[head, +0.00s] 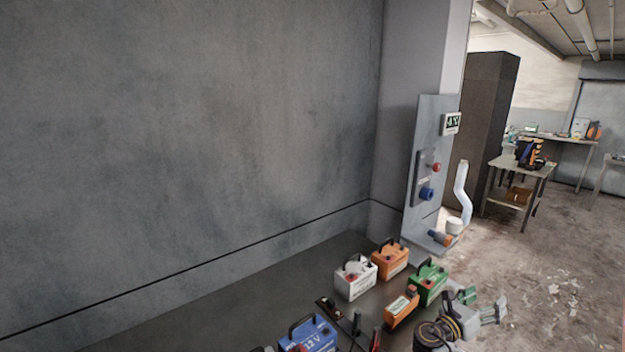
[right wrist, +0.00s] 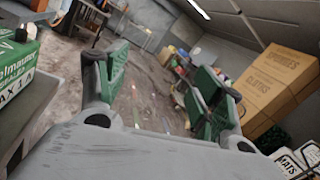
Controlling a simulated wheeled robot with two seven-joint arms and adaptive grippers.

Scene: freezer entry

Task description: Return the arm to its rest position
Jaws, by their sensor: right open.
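My right gripper (head: 485,305) is at the lower right of the head view, beside the dark bench and just right of the green battery. In the right wrist view its two green-padded fingers (right wrist: 160,90) stand wide apart with nothing between them. The gripper is open and empty. Part of my right arm shows below it in the head view. My left gripper is in neither view.
Batteries stand on the bench (head: 235,300): white (head: 355,280), orange (head: 390,260), green (head: 429,283) and blue (head: 308,337). A small orange unit (head: 401,310) stands among them. A wall panel (head: 424,160) rises behind. Floor at right is open. Cardboard boxes (right wrist: 278,85) show in the wrist view.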

